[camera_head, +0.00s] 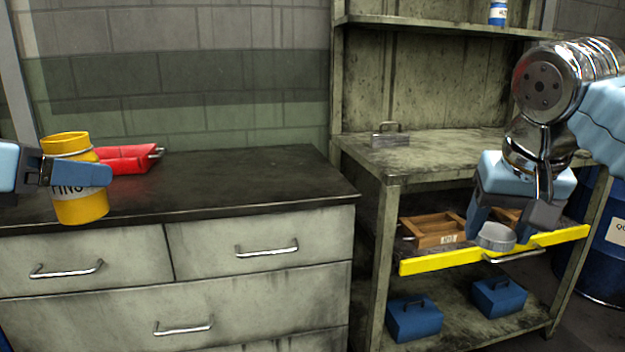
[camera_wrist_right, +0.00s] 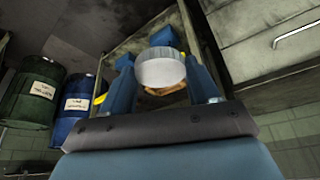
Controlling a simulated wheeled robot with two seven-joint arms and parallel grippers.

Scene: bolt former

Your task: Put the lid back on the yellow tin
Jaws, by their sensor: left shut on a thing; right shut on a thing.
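The yellow tin (camera_head: 80,205) is at the far left of the head view, upright, with a white label partly hidden by a finger. My left gripper (camera_head: 95,174) is shut on the tin's body. The lid (camera_head: 496,236) is a round grey cap. My right gripper (camera_head: 510,222) is shut on it and holds it in front of the shelf unit's yellow-edged drawer, far to the right of the tin. In the right wrist view the lid (camera_wrist_right: 160,70) sits between the two blue fingers.
A red box (camera_head: 127,159) lies on the dark countertop (camera_head: 240,185) behind the tin. The rest of the counter is clear. The open drawer with the yellow front (camera_head: 435,264) holds wooden trays. Blue boxes (camera_head: 414,318) stand below it, and blue and green drums (camera_wrist_right: 32,92) stand nearby.

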